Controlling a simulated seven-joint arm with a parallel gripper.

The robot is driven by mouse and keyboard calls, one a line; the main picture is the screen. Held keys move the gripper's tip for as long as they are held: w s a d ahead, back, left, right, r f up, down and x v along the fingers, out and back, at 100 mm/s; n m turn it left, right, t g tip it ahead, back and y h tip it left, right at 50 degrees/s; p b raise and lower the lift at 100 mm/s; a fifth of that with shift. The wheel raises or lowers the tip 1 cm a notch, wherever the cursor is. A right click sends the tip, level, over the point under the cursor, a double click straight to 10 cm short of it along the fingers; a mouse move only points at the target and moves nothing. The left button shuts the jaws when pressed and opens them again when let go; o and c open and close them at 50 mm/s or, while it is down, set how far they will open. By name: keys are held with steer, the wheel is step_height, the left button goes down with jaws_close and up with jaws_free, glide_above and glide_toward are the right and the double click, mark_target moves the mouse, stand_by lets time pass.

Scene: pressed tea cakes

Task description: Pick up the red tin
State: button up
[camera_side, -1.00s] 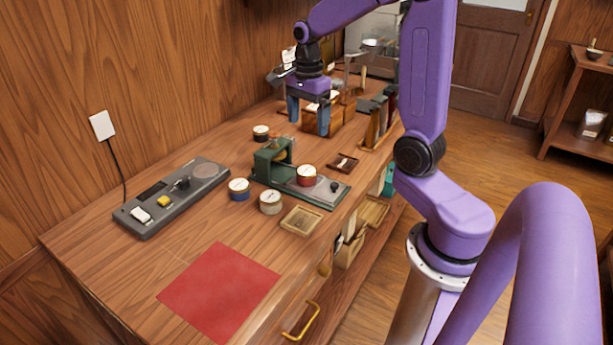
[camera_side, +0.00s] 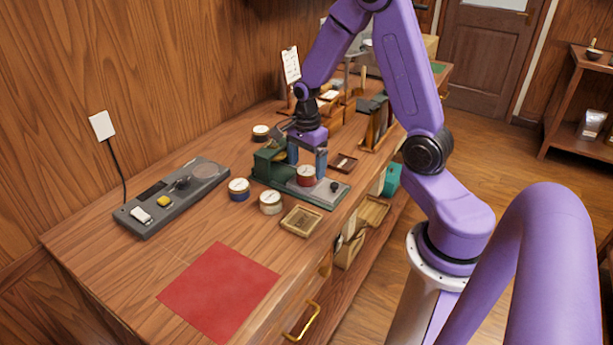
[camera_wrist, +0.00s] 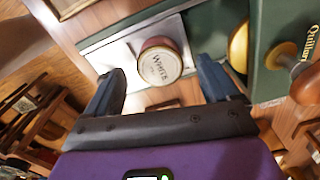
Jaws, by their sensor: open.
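The red tin (camera_side: 306,178) has a pale lid and stands upright on the metal plate of the green press (camera_side: 270,170). In the wrist view the red tin (camera_wrist: 160,64) shows a lid lettered "WHITE". My gripper (camera_side: 307,167) is open above and close to the tin, fingers pointing down. In the wrist view my gripper (camera_wrist: 161,74) has one finger toward each side of the tin, with gaps. I cannot tell whether the fingertips reach below the lid.
A wooden tray (camera_side: 301,221) lies in front. A grey scale panel (camera_side: 175,198) and red mat (camera_side: 220,290) are further left.

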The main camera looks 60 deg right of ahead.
steer(key=shift+f, duration=1)
steer(key=c, duration=1.2)
steer(key=shift+o, duration=0.2)
steer(key=shift+r, duration=0.1)
